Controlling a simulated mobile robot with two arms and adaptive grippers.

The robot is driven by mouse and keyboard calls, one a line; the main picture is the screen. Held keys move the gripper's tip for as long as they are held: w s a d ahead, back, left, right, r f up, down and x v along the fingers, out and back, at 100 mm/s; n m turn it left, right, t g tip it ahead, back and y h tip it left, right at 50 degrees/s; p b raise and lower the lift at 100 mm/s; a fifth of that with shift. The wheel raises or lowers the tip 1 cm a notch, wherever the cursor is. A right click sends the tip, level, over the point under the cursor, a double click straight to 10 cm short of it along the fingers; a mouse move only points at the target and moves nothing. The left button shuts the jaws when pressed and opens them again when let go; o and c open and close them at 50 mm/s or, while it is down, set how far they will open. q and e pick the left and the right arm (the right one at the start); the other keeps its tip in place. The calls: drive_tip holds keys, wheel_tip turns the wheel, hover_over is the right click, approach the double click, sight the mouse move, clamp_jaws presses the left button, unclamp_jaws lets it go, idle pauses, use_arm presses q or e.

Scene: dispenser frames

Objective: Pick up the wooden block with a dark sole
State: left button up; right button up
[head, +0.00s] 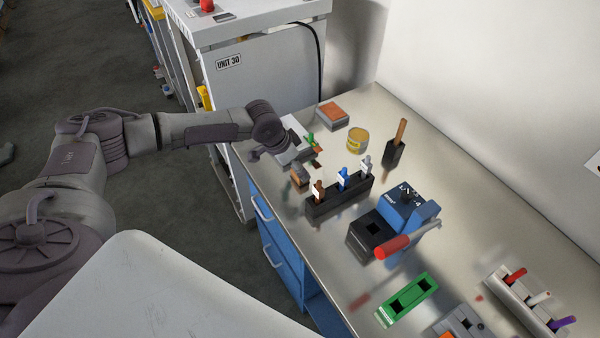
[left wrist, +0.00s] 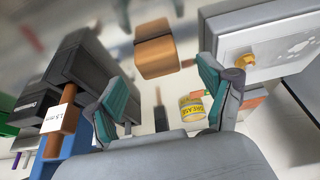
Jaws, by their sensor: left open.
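The wooden block (head: 300,176) is small and brown with a darker lower part, and it sits on the metal bench near the bench's left edge. In the left wrist view the block (left wrist: 156,50) shows beyond the fingers, roughly between them and apart from both. My left gripper (head: 314,152) is open and empty, close beside the block on its far side in the head view. Its teal finger pads (left wrist: 165,85) are spread in the left wrist view. My right gripper is not in view.
A black rack (head: 340,196) with several tagged tools stands close to the block. Nearby are a yellow tin (head: 357,140), an orange-topped box (head: 332,114), a dark holder with a wooden handle (head: 400,135) and a blue device (head: 410,205). A grey cabinet (head: 265,75) adjoins the bench.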

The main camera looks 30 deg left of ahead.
use_arm(q)
drive_tip(key=x, duration=0.3)
drive_tip(key=shift+d+f+p, duration=0.1)
drive_tip(key=shift+f+p, duration=0.05)
drive_tip(key=shift+p, duration=0.15)
drive_tip(key=shift+w+f, duration=0.1)
drive_tip(key=shift+f, duration=0.1)
drive_tip(key=shift+r, duration=0.1)
drive_tip(key=c, duration=1.2)
drive_tip(key=shift+c, duration=0.2)
drive_tip(key=shift+r, duration=0.1)
